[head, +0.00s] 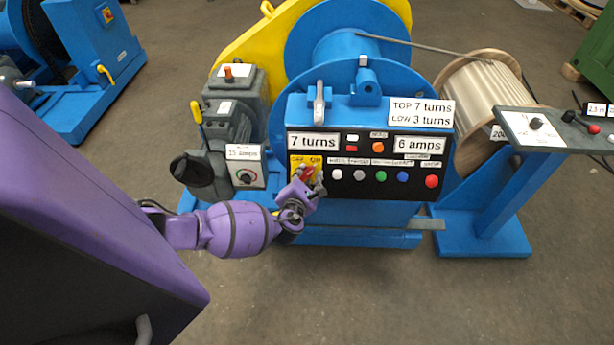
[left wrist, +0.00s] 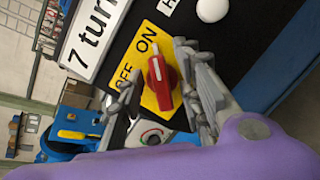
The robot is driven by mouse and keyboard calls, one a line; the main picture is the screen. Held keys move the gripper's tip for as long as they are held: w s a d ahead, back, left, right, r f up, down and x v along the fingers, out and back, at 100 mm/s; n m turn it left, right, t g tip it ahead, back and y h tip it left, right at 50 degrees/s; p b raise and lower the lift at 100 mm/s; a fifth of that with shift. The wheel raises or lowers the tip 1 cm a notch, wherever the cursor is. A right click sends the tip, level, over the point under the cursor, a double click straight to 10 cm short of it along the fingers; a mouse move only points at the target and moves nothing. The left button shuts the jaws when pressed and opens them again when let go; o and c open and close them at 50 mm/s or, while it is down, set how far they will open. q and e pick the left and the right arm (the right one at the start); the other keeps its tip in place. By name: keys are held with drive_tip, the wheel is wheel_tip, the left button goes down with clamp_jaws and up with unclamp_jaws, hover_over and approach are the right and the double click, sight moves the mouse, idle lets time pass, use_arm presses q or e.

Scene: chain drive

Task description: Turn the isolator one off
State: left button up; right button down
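The isolator is a red rotary knob (left wrist: 161,84) on a yellow plate (left wrist: 139,57) marked OFF and ON, in the left wrist view. The white mark on the knob points towards the ON lettering. In the head view the yellow plate (head: 295,161) is at the left end of the black control panel, partly covered by my gripper. My left gripper (head: 309,180) is at the plate. In the left wrist view its fingers (left wrist: 160,82) are open, one on each side of the knob; I cannot tell whether they touch it. My right gripper is not in view.
The black panel (head: 340,188) carries several coloured buttons right of the isolator. A dial box (head: 247,177) and a grey motor with a black handle stand to the left. A cable drum (head: 483,95) and a blue stand (head: 487,200) are at right. Open floor lies in front.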

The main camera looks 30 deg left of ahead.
use_arm(q)
drive_tip(key=c, duration=0.7)
clamp_jaws()
